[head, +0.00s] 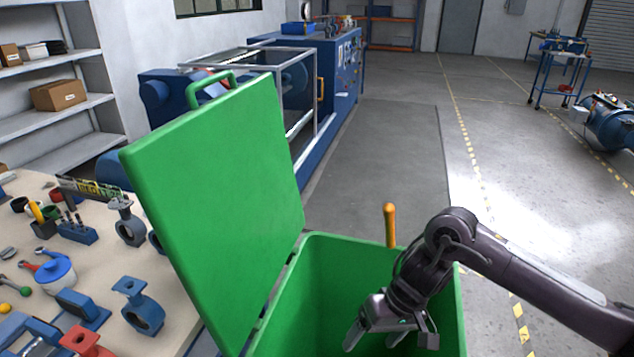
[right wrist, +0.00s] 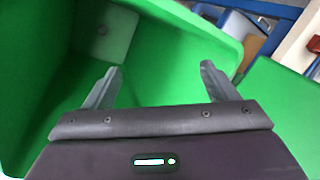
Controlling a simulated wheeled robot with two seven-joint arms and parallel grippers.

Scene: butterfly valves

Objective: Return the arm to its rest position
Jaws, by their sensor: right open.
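My right arm comes in from the right in the head view. Its right gripper (head: 372,340) is over the open green bin (head: 325,270), with the fingers pointing down into it. In the right wrist view the two fingers of the right gripper (right wrist: 158,85) are spread apart with nothing between them. The green bin (right wrist: 50,70) fills the left of that view, with a small round spot on its inner wall. The bin's green lid (head: 220,170) stands raised on the left, with a handle on top. My left gripper is not in view.
A workbench (head: 150,335) at the left holds blue and grey valve bodies (head: 140,305), a blue-lidded pot (head: 55,272) and tools. An orange handle (head: 390,225) stands up behind the bin. A blue machine (head: 335,65) is farther back. The floor (head: 400,150) beyond is clear.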

